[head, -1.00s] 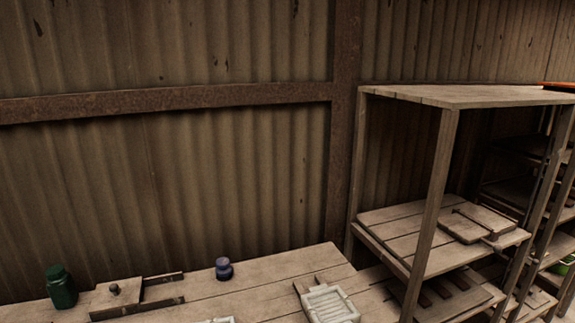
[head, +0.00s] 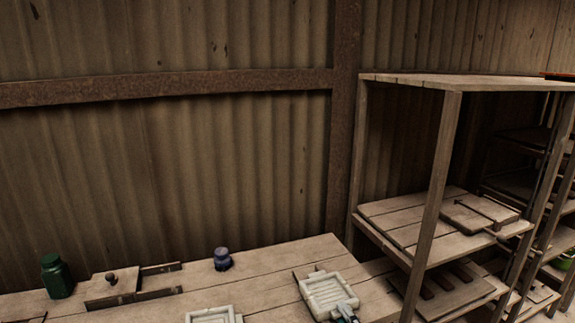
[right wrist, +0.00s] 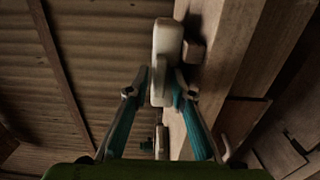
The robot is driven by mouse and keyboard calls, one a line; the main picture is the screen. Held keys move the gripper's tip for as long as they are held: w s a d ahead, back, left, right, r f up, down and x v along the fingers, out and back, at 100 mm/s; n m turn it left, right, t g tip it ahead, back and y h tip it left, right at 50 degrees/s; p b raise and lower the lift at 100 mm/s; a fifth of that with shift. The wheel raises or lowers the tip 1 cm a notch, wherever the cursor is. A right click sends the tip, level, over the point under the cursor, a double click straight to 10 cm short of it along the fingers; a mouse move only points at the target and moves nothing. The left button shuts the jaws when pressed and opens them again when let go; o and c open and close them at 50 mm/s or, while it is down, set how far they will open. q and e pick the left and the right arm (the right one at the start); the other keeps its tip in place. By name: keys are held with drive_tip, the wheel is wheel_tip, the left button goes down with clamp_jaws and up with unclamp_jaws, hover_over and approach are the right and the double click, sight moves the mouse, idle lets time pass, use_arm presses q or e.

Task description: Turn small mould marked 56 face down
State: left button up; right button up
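A pale, shallow, square mould (head: 326,288) lies with its hollow side up at the right end of the bench, in the head view. I cannot read any number on it. My right gripper (head: 347,318) is at its near edge, mostly cut off by the frame. In the right wrist view the pale mould (right wrist: 167,45) shows edge-on, and the fingers of my right gripper (right wrist: 162,88) lie on either side of its near part. I cannot tell whether they press on it. A second pale mould (head: 212,314) lies to the left, partly cut off. My left gripper is not in view.
A wooden block (head: 303,271) shows at the mould's back edge. A green bottle (head: 56,276), a small dark jar (head: 222,259) and a wooden box with a knob (head: 112,287) stand along the bench. A wooden shelf (head: 450,82) stands close on the right.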

clamp_jaws()
drive_tip(key=shift+w+r, duration=0.1)
drive_tip(key=shift+r, duration=0.1)
wheel_tip(320, 180, up, 6)
drive_tip(key=p, duration=0.5)
idle(0.7)
